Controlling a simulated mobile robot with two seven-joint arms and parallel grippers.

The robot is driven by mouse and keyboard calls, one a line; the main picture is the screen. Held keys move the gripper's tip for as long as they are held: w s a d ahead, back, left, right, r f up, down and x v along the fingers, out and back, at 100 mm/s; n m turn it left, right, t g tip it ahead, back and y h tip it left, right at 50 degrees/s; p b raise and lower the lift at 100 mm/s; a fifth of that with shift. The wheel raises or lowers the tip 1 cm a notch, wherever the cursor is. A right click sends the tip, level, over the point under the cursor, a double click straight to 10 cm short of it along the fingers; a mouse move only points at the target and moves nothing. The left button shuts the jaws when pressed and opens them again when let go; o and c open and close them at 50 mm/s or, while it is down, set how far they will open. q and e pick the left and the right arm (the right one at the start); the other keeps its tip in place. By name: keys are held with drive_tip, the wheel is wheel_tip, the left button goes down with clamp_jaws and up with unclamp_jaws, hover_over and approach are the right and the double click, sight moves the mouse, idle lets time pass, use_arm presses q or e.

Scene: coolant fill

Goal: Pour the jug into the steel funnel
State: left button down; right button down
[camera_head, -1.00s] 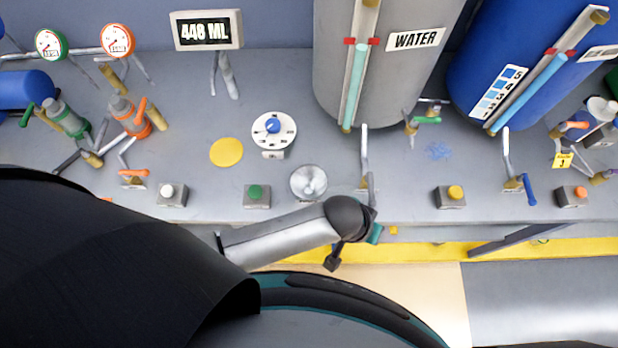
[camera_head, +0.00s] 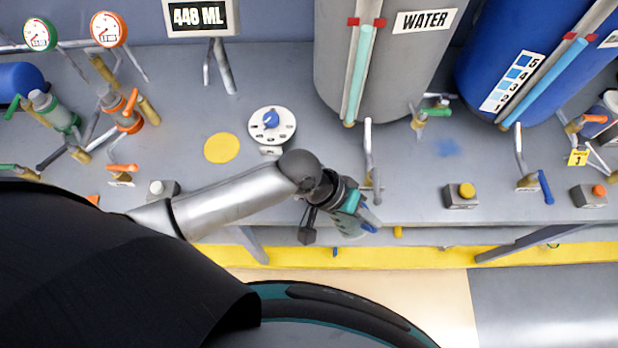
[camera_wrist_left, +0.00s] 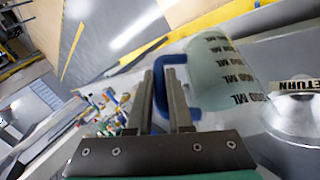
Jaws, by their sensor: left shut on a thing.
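My left gripper (camera_head: 361,206) is shut on the blue handle of the jug (camera_head: 347,228), past the bench's front edge in the head view. In the left wrist view the gripper (camera_wrist_left: 163,92) grips the handle (camera_wrist_left: 166,70), and the clear, pale green jug (camera_wrist_left: 222,72) with black ML marks is just beyond it. The steel funnel (camera_wrist_left: 298,112) is at the right edge of that view, apart from the jug, below a RETURN label. In the head view my left arm hides the funnel. How far the jug is tilted is unclear. My right gripper is out of view.
The bench has a dial (camera_head: 271,124), a yellow disc (camera_head: 222,148), a yellow button box (camera_head: 461,194) and a lever valve (camera_head: 371,160) close to my wrist. The grey WATER tank (camera_head: 385,60) and the blue tank (camera_head: 510,50) stand behind. A display (camera_head: 201,16) is at the back.

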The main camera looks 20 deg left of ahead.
use_arm(q)
drive_tip(key=shift+f+b, duration=0.1)
drive_tip(key=shift+b, duration=0.2)
drive_tip(key=shift+w+a+h+b, duration=0.3)
drive_tip(key=shift+h+b, duration=0.2)
drive_tip(key=shift+b, duration=0.35)
drive_tip(key=shift+s+a+r+g+b, duration=0.1)
drive_tip(key=shift+r+g+b, duration=0.15)
drive_tip(key=shift+b, duration=0.35)
drive_tip(key=shift+w+a+r+h+b, duration=0.25)
drive_tip(key=shift+r+h+b, duration=0.1)
drive_tip(key=shift+h+b, duration=0.15)
drive_tip(key=shift+s+r, duration=0.1)
drive_tip(key=shift+r, duration=0.1)
drive_tip(key=shift+a+r+g+b, duration=0.15)
drive_tip(key=shift+g+b, duration=0.1)
drive_tip(key=shift+b, duration=0.15)
drive_tip(key=shift+a+r+n+h+b, duration=0.1)
drive_tip(key=shift+r+n+h+b, duration=0.2)
drive_tip(key=shift+r+h+b, duration=0.25)
drive_tip(key=shift+w+a+r+n+g+h+b, duration=0.3)
drive_tip(key=shift+a+r+h+b, duration=0.35)
drive_tip(key=shift+b, duration=0.8)
drive_tip(key=shift+w+a+r+n+g+h+b, duration=0.1)
drive_tip(key=shift+w+a+r+g+h+b, duration=0.35)
drive_tip(key=shift+b, duration=1)
